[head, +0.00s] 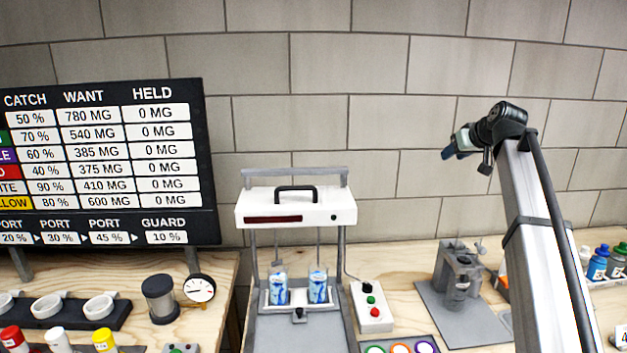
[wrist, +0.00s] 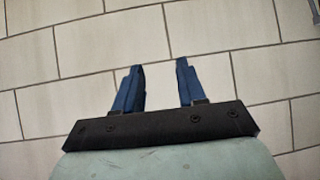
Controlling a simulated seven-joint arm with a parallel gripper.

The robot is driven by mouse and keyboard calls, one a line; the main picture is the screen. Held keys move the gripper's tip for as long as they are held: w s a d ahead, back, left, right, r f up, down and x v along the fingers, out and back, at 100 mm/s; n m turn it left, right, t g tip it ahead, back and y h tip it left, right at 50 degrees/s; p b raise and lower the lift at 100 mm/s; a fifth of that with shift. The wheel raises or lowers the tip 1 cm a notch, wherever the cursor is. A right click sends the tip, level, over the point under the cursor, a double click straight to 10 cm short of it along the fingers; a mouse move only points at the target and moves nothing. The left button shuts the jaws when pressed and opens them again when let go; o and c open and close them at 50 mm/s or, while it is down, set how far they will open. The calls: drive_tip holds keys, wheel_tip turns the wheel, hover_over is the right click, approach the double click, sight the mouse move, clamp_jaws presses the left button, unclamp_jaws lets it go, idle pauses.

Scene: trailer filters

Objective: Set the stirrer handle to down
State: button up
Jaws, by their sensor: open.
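The stirrer is a white box-shaped head (head: 296,208) on a grey frame, left of my arm in the head view. A black handle (head: 296,189) arches over the top of the head. The head sits high, near the frame's top bar, with thin rods hanging towards two blue-and-white jars (head: 278,288) (head: 318,286) on the base. My gripper (head: 452,146) is up in the air, right of the stirrer and apart from it. In the wrist view its two blue fingers (wrist: 158,68) are spread and empty, facing the wall. The stirrer is not in the wrist view.
A button box (head: 372,307) stands right of the stirrer. A grey clamp-like fixture (head: 460,278) stands further right, with bottles (head: 598,262) beyond. A dark board (head: 110,165), a gauge (head: 199,289) and white cups (head: 47,307) are at left. Air between gripper and stirrer is clear.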

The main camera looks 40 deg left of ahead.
drive_tip(key=s+a+r+n+g+h, duration=0.1)
drive_tip(key=s+a+r+n+g, duration=0.1)
drive_tip(key=s+a+n, duration=0.45)
drive_tip(key=s+a+r+n+g, duration=0.2)
drive_tip(key=s+a+n+g, duration=0.1)
drive_tip(key=s+a, duration=0.6)
drive_tip(key=n+g+h, duration=0.3)
drive_tip(key=n, duration=0.5)
approach(297, 187)
drive_tip(key=x, duration=0.8)
drive_tip(key=shift+s+a+r, duration=0.15)
drive_tip(key=shift+s+a, duration=0.05)
drive_tip(key=shift+a, duration=0.15)
clamp_jaws()
